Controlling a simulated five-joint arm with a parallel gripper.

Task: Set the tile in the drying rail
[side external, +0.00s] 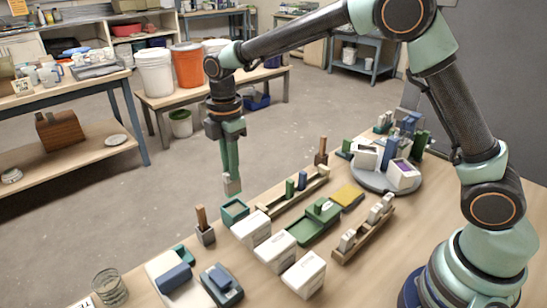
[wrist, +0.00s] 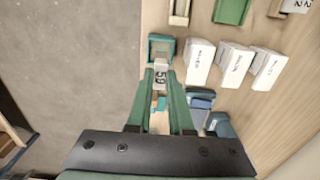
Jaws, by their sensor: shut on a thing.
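My gripper (side external: 231,176) is shut on a small pale grey tile (side external: 232,187) and holds it in the air near the table's far left edge. In the wrist view, the tile (wrist: 160,76) sits between the fingertips and bears dark marks like "59". A teal open square box (side external: 235,211) stands on the table below and close to the tile. A wooden rail (side external: 292,196) behind it holds a green piece and a blue piece. A second wooden rail (side external: 363,236), nearer my base, holds several pale pieces. I cannot tell which one is the drying rail.
Three white boxes (side external: 275,250) stand in a row near the teal box. A green tray (side external: 314,223), a yellow pad (side external: 347,195) and a loaded grey turntable (side external: 386,180) lie beyond. Blue blocks (side external: 222,284) and a glass (side external: 110,287) are at the front.

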